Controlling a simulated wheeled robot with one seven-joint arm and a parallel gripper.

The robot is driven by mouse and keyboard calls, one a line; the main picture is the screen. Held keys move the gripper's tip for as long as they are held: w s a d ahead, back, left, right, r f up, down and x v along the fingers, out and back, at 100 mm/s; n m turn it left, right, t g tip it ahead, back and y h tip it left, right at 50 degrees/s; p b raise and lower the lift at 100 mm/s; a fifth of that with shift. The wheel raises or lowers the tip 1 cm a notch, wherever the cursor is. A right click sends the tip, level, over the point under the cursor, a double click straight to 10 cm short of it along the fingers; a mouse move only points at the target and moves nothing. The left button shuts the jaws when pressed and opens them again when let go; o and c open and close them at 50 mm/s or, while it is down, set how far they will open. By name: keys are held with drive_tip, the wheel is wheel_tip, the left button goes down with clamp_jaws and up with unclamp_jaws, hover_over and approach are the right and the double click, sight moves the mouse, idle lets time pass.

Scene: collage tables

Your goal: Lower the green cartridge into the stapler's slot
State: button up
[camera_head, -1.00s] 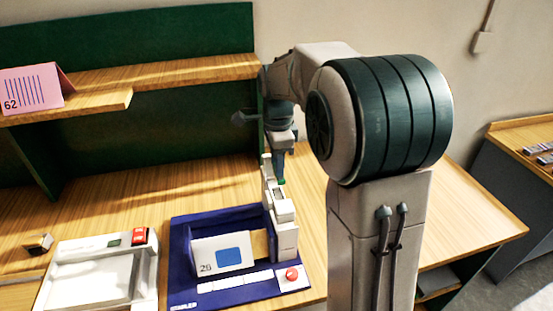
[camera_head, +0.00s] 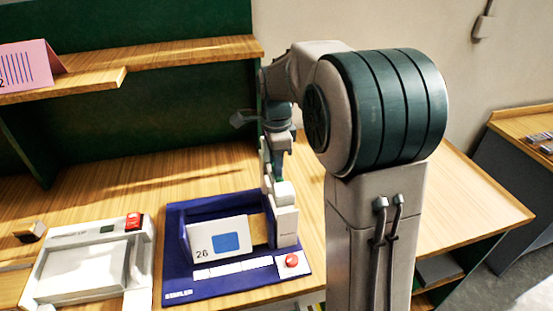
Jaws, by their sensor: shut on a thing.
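The stapler is a blue-based machine (camera_head: 190,283) with an upright white head (camera_head: 286,228) at its right side. My gripper (camera_head: 275,172) is just above the stapler's head, pointing down. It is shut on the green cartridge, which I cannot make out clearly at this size. The slot is hidden by the gripper and the head, so I cannot tell whether the cartridge touches it.
A white device with a red button (camera_head: 133,221) stands left of the stapler. A wooden shelf (camera_head: 190,53) with a pink card (camera_head: 25,66) runs above the table. Bare table (camera_head: 120,190) lies behind the devices. My arm blocks much of the right side.

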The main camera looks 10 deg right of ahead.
drive_tip(key=shift+f, duration=0.35)
drive_tip(key=o, duration=0.9)
drive_tip(key=shift+c, duration=0.2)
wheel_tip(320, 180, up, 14)
drive_tip(key=shift+b, duration=0.45)
drive_tip(key=s+f+n+t, duration=0.1)
drive_tip(key=s+f+n, duration=0.5)
drive_tip(key=s+n, duration=0.3)
drive_tip(key=s+f+n+t, duration=0.2)
drive_tip(key=s+f+n, duration=0.5)
drive_tip(key=s, duration=0.6)
drive_tip(key=shift+s+n, duration=0.2)
drive_tip(key=shift+n, duration=0.9)
